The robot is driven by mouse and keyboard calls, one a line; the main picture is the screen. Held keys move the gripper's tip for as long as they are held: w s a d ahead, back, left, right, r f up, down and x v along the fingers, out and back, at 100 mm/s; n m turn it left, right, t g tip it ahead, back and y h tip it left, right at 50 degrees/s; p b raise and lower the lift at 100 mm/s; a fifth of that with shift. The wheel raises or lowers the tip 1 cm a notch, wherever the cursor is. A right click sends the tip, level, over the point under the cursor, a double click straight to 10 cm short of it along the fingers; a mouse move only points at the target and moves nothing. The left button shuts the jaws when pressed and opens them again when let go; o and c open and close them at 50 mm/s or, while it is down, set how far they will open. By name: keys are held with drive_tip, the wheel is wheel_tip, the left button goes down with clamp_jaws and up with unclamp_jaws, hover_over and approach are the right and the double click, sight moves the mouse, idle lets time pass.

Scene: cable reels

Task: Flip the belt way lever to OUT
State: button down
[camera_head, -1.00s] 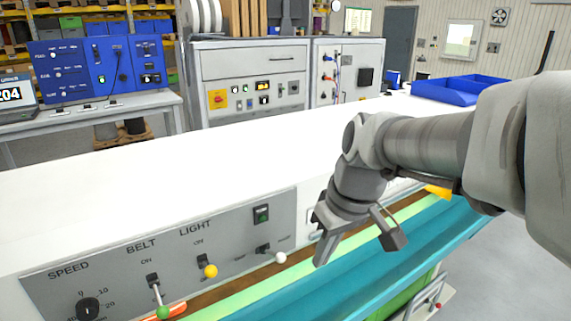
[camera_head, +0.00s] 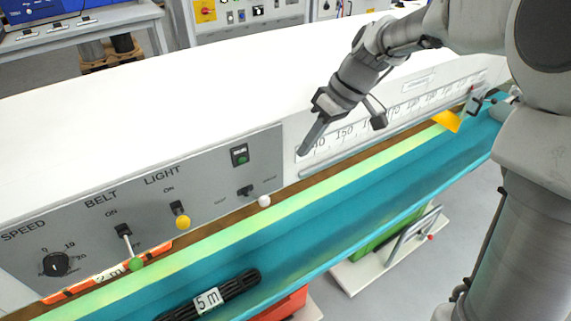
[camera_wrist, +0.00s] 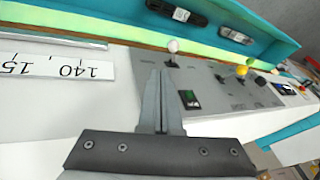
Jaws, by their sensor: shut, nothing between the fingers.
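A small lever with a white knob (camera_head: 264,201) sits at the right of the grey control panel (camera_head: 225,175), below a dark switch with a green light. Its arm leans to the right in the head view. It has a small label on each side, too small to read. The knob also shows in the wrist view (camera_wrist: 173,47), just beyond my fingertips. My gripper (camera_head: 304,150) is up and to the right of the knob in the head view, apart from it. In the wrist view my gripper (camera_wrist: 164,75) has its fingers together and empty.
The green-knobbed BELT lever (camera_head: 136,264), yellow-knobbed LIGHT lever (camera_head: 183,222) and SPEED dial (camera_head: 56,264) are further left. A ruler strip (camera_head: 400,112) lies right of the panel. A teal trough (camera_head: 330,220) runs in front, holding a black bundle tagged 5 m (camera_head: 208,299).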

drive_tip(key=shift+w+f, duration=0.2)
drive_tip(key=shift+w, duration=0.55)
approach(264, 201)
drive_tip(key=w+f, duration=0.4)
drive_tip(key=w, duration=0.1)
drive_tip(key=s+a+f, duration=0.2)
drive_tip(key=s, duration=0.1)
drive_tip(key=shift+f, duration=0.25)
